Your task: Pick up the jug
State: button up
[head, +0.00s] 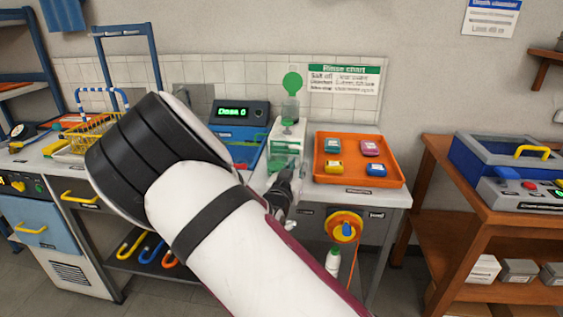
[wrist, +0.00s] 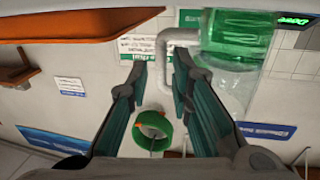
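The jug (head: 287,152) is clear with green in it and stands on the bench left of the orange tray. In the wrist view, which looks upside down, the jug (wrist: 235,55) fills the upper right, and its pale bent handle (wrist: 165,62) reaches between my fingertips. My gripper (wrist: 160,65) is open, with its two dark green fingers apart on either side of the handle. I cannot tell whether either finger touches it. In the head view my gripper (head: 284,186) is just in front of the jug, partly hidden by my arm.
The orange tray (head: 395,180) with several small coloured boxes sits close right of the jug. A blue device with a green display (head: 240,113) stands behind left. A green disc (head: 292,82) rises above the jug. A yellow wire basket (head: 92,135) is farther left.

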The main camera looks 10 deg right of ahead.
aim_at(300, 160)
jog(key=x, duration=0.5)
jog(key=shift+b, duration=0.3)
jog(key=shift+r, duration=0.1)
grip_shut()
